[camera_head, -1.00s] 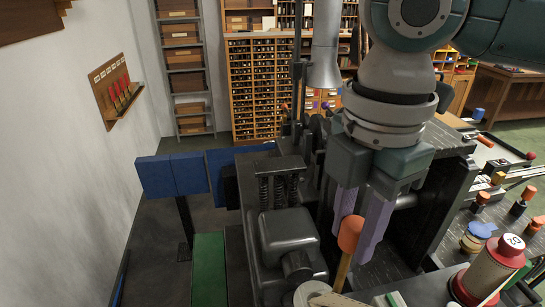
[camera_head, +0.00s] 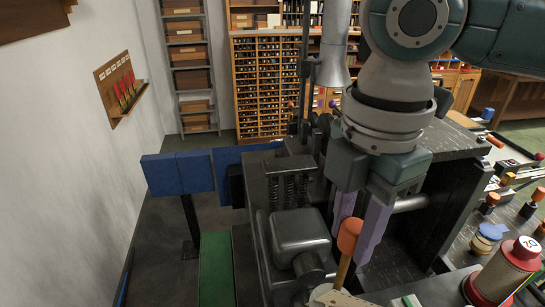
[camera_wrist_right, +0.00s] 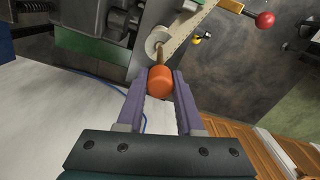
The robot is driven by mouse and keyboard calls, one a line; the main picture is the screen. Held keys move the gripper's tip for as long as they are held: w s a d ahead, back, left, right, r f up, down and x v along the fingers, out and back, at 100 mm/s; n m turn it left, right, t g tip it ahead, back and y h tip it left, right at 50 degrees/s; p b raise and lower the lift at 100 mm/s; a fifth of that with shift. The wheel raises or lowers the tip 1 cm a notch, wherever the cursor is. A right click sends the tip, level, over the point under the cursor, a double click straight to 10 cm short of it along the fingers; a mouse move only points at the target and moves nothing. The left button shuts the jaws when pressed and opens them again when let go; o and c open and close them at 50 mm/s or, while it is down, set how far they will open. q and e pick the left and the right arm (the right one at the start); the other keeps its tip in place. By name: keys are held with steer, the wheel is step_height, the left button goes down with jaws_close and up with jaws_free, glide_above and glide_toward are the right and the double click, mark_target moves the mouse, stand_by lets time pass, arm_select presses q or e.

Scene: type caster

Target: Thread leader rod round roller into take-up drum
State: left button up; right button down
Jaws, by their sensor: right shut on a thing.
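My right gripper (camera_head: 359,238) comes down from above at the front of the dark machine, its two purple fingers around the orange end of the leader rod (camera_head: 349,237). In the right wrist view, the gripper (camera_wrist_right: 160,88) is shut on that orange end (camera_wrist_right: 160,82). The rod's wooden shaft runs on to a pale round part (camera_wrist_right: 157,42), which may be the roller. A perforated paper strip (camera_wrist_right: 190,27) stretches from there to the upper right. A red-ended paper spool (camera_head: 505,270) stands at the lower right. I cannot identify the take-up drum. My left gripper is not in view.
A rounded grey housing (camera_head: 300,232) stands close left of the fingers. A horizontal grey bar (camera_head: 411,203) lies just right of them. Blue panels (camera_head: 178,174) are at the left. Several small knobbed parts crowd the right side.

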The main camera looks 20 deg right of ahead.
mark_target(333, 300)
steer(key=shift+f, duration=0.15)
stand_by(0.4)
steer(key=shift+f+b, duration=3.3)
steer(key=shift+f, duration=2.7)
steer(key=shift+c, duration=2.3)
jaws_free()
